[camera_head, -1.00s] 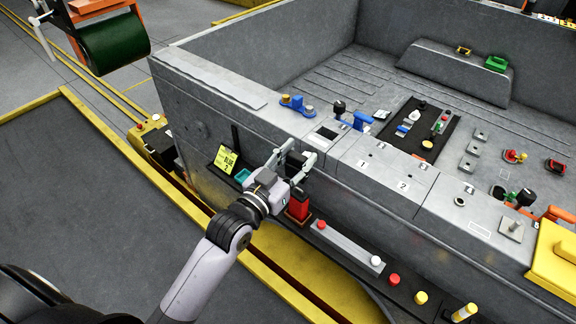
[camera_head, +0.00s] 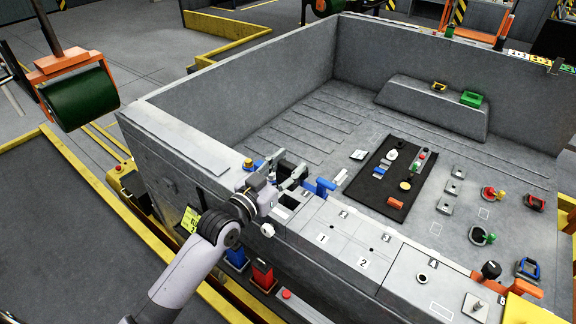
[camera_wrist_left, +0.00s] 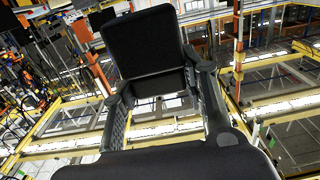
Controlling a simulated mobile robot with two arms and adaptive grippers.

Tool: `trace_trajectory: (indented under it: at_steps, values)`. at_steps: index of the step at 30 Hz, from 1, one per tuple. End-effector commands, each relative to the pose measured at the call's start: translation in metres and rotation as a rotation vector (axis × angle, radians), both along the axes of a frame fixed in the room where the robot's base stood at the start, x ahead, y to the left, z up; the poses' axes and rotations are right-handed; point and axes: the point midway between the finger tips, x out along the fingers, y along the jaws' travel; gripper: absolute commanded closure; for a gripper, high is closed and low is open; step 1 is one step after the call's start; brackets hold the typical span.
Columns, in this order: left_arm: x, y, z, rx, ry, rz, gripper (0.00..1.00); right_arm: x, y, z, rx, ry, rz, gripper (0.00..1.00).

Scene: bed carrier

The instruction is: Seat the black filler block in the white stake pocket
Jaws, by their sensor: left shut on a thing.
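My left gripper (camera_head: 285,170) is above the near rim of the grey bed wall, shut on the black filler block (camera_head: 288,183). In the left wrist view the block (camera_wrist_left: 145,45) is a dark slab between the two fingers of the gripper (camera_wrist_left: 158,85). The white stake pocket (camera_head: 290,203) is a dark square opening with a pale edge in the top of the rim, just below the gripper in the picture. The block appears above it and apart from it; the exact gap cannot be told. My right gripper is not in view.
A blue fitting (camera_head: 325,186) stands right beside the pocket. Numbered plates (camera_head: 322,239) continue along the rim to the right. A black mat (camera_head: 410,175) with small parts lies on the bed floor. A red block (camera_head: 262,274) sits on the side ledge below.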

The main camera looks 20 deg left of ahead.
Motion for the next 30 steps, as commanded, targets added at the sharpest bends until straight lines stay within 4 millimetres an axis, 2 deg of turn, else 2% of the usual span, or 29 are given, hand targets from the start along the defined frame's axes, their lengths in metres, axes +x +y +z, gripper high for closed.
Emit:
trace_trajectory:
  at_steps: [4,9,12,21,30]
  values:
    - [0.0,0.0,0.002,0.012,-0.002,0.0,0.88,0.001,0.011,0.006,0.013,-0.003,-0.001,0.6]
    - [0.0,0.0,-0.015,0.012,-0.003,0.001,0.88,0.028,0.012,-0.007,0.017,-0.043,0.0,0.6]
    - [0.0,0.0,-0.027,0.012,-0.002,0.001,0.88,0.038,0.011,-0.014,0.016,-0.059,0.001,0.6]
    - [0.0,0.0,-0.055,0.012,-0.003,0.001,0.88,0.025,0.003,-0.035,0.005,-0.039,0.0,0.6]
    - [0.0,0.0,-0.058,0.012,-0.003,0.001,0.88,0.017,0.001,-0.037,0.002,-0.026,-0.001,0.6]
